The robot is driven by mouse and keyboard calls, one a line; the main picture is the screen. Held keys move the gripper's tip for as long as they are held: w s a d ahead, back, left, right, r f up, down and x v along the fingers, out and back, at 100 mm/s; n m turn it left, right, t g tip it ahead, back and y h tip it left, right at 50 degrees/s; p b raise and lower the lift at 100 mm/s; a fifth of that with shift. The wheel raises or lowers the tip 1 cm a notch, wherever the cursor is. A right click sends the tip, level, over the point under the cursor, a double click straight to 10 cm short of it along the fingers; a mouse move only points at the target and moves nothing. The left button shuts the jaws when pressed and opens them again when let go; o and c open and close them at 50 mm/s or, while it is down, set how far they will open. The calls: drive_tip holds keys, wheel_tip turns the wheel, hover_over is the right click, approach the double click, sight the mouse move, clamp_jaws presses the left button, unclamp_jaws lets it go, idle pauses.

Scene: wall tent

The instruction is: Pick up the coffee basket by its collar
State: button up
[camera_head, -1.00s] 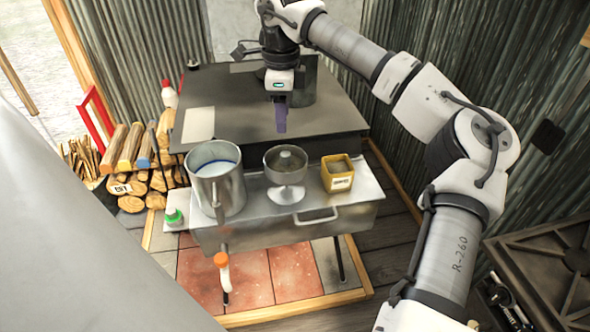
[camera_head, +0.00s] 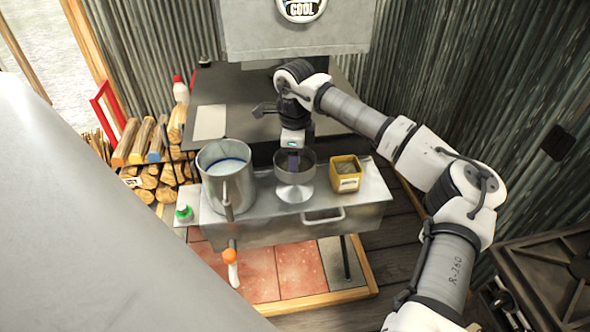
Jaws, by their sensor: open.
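The coffee basket (camera_head: 295,191) is a grey metal cup on a flared foot, standing upright on the metal side shelf (camera_head: 262,218). My gripper (camera_head: 293,165) points down over the basket's mouth, with its dark purple fingers reaching to or just inside the rim. The fingers are open and seen nearly edge-on.
A tall metal pot (camera_head: 228,180) with pale liquid stands close on the left. A yellow tin (camera_head: 345,174) stands close on the right. The dark stove top (camera_head: 240,110) lies behind. Firewood (camera_head: 150,150) is stacked at left.

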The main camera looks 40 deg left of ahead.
drive_tip(key=shift+f, duration=0.25)
drive_tip(key=c, duration=0.9)
clamp_jaws()
drive_tip(key=shift+r, duration=0.25)
